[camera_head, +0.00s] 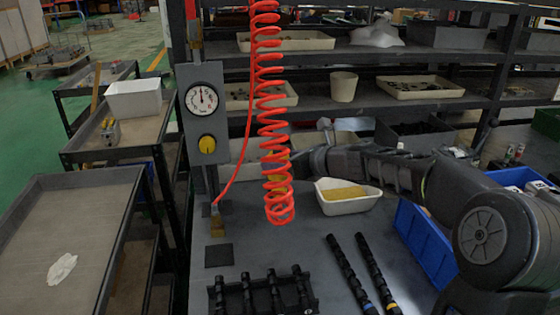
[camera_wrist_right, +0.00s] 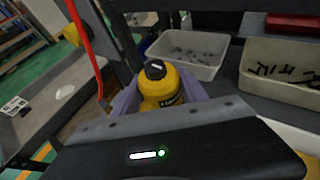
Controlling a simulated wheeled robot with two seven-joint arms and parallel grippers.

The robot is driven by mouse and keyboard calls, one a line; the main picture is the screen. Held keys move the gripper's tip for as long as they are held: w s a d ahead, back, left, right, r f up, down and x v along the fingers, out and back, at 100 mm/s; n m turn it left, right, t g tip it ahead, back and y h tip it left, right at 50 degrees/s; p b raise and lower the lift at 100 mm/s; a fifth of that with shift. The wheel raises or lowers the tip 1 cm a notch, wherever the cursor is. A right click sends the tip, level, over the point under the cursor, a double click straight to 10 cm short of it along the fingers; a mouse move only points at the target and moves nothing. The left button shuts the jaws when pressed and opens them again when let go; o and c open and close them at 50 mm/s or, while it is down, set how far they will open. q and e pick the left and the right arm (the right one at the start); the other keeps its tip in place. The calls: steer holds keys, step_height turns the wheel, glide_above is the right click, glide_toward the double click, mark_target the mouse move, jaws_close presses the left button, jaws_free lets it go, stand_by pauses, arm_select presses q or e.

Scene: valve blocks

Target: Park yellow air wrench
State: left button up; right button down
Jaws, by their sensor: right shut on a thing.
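The yellow air wrench (camera_wrist_right: 165,88) is between the two pale purple fingers of my right gripper (camera_wrist_right: 158,80) in the right wrist view. Its black round end with a light mark faces the camera. In the head view my right gripper (camera_head: 300,163) reaches in from the right above the bench, just behind the red coiled hose (camera_head: 270,100). Only patches of the yellow wrench (camera_head: 281,185) show there, partly covered by the coils. The gripper is shut on the wrench. My left gripper is not in view.
A post holds a pressure gauge (camera_head: 203,99) and a yellow knob (camera_head: 207,145). On the bench are a dark square pad (camera_head: 218,255), a black rack (camera_head: 262,296), two black rods, a white bin (camera_head: 347,204) and a blue crate (camera_head: 424,243). Shelves stand behind.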

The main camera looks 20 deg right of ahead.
steer(key=shift+f+b, duration=0.5)
steer(key=shift+b, duration=0.05)
stand_by(0.4)
steer(key=c, duration=0.8)
jaws_free()
steer(key=shift+o, duration=1.4)
steer(key=shift+f, duration=0.1)
steer(key=shift+s+f, duration=0.1)
steer(key=shift+f, duration=0.1)
steer(key=v, duration=0.7)
steer(key=shift+s+r, duration=0.3)
steer(key=shift+d, duration=0.1)
